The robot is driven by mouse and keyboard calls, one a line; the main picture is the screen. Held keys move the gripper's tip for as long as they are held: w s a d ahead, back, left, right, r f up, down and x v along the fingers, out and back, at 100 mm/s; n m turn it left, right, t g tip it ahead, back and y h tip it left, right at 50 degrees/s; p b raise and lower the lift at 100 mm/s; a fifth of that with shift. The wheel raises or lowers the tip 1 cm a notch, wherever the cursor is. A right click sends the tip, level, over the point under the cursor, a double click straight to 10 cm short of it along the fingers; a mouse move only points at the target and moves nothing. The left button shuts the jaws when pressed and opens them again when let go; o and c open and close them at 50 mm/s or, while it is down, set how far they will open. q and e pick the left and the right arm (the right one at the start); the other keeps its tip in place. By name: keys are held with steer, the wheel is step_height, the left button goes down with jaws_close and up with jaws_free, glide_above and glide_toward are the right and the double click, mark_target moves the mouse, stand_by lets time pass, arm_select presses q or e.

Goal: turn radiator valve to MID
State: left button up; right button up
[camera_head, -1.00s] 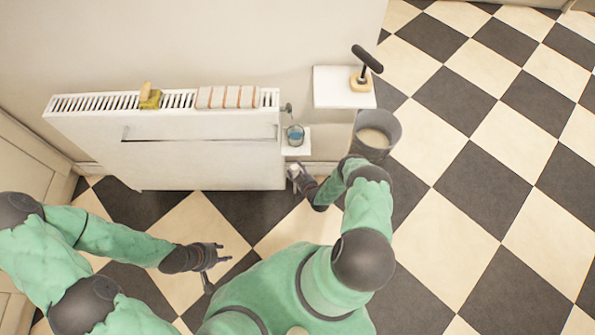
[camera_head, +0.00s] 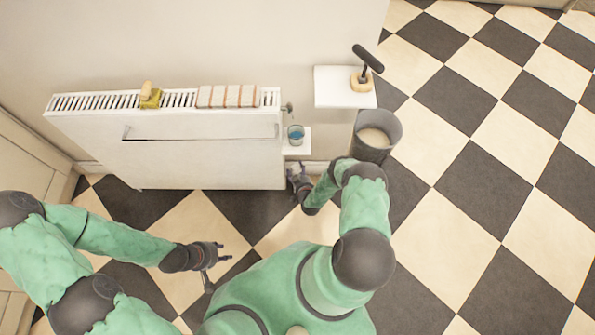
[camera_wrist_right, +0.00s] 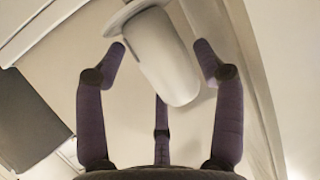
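A white rounded valve head (camera_wrist_right: 162,58) with a wide pale collar sits between the fingers of my right gripper (camera_wrist_right: 160,50) in the right wrist view. The fingers are spread on both sides of it, with gaps visible, so they do not grip it. The valve's marks cannot be read. In the head view my right gripper (camera_head: 298,176) is low beside the right end of the white radiator (camera_head: 210,165) and mostly hides the valve head. My left gripper (camera_head: 215,255) is open and empty over the floor, in front of the radiator and apart from it.
A small white shelf with a blue-filled glass (camera_head: 296,134) is just above my right gripper. A grey bin (camera_head: 378,135) stands to its right, below a white ledge (camera_head: 338,88) with a black-handled tool (camera_head: 366,62). A yellow item (camera_head: 150,97) and striped cloth (camera_head: 228,96) lie on the radiator.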

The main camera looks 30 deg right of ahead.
steer(key=shift+s, duration=0.1)
steer(key=v, duration=1.2)
stand_by(0.4)
steer(key=w+a+r+g+y+p, duration=0.2)
steer(key=a+r+g+y+p, duration=0.3)
steer(key=a+r, duration=0.6)
steer(key=s+a+r+g+y+p, duration=0.1)
steer(key=s+a+r+g, duration=0.2)
steer(key=s+r, duration=0.4)
steer(key=s+a+r+n+g+y+p, duration=0.1)
steer(key=s+a+r+g, duration=0.3)
steer(key=r, duration=0.6)
steer(key=s+a+y, duration=0.1)
steer(key=s+a, duration=0.1)
steer(key=s, duration=0.1)
steer(key=shift+s+a+r+g, duration=0.15)
steer(key=shift+s+a+g, duration=0.05)
steer(key=shift+g, duration=0.1)
